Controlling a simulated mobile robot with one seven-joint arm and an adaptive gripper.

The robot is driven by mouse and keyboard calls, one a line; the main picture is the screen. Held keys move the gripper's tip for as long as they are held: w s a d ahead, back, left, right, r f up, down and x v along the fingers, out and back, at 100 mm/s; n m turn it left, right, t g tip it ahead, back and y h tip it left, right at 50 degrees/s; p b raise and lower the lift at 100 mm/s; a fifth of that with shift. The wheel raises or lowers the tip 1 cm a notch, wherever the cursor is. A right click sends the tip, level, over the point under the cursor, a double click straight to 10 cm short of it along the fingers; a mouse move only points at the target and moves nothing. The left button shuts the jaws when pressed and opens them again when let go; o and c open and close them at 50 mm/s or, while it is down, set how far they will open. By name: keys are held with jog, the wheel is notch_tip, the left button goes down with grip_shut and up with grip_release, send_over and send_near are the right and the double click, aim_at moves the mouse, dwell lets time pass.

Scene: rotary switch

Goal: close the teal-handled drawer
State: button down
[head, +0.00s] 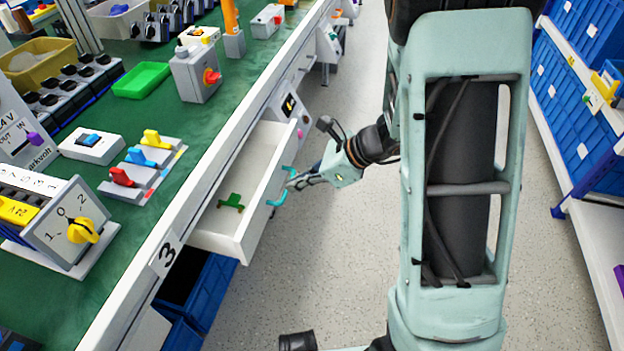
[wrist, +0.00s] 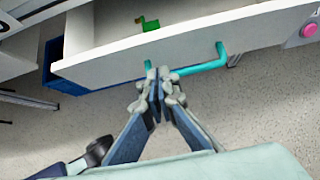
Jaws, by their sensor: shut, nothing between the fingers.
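The white drawer (head: 240,226) stands pulled out from under the green-topped bench in the head view. Its teal handle (head: 283,190) is on the front panel, and a green part lies inside the drawer. In the wrist view the drawer front (wrist: 110,66) crosses the top, with the teal handle (wrist: 205,66) right of centre. My gripper (head: 290,184) is shut and empty in front of the drawer. In the wrist view its fingertips (wrist: 160,75) are near the left end of the handle. I cannot tell whether they touch it.
The green bench top (head: 200,130) holds switches, boxes and a rotary switch with a yellow knob (head: 84,230). Blue bins (head: 205,290) sit below the drawer. Shelves with blue bins (head: 585,130) line the right side. The grey aisle floor (head: 350,260) is clear.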

aim_at(268, 185)
jog(key=shift+w+a, duration=0.25)
jog(key=shift+a, duration=0.35)
jog(key=shift+w+a, duration=0.2)
jog(key=shift+a, duration=0.45)
jog(key=shift+w+a, duration=0.25)
jog(key=shift+a, duration=0.35)
jog(key=shift+a, duration=0.1)
jog(key=w+a, duration=0.3)
jog(key=a, duration=0.6)
jog(key=shift+w+a, duration=0.25)
jog(key=shift+a, duration=0.05)
jog(key=shift+d, duration=0.1)
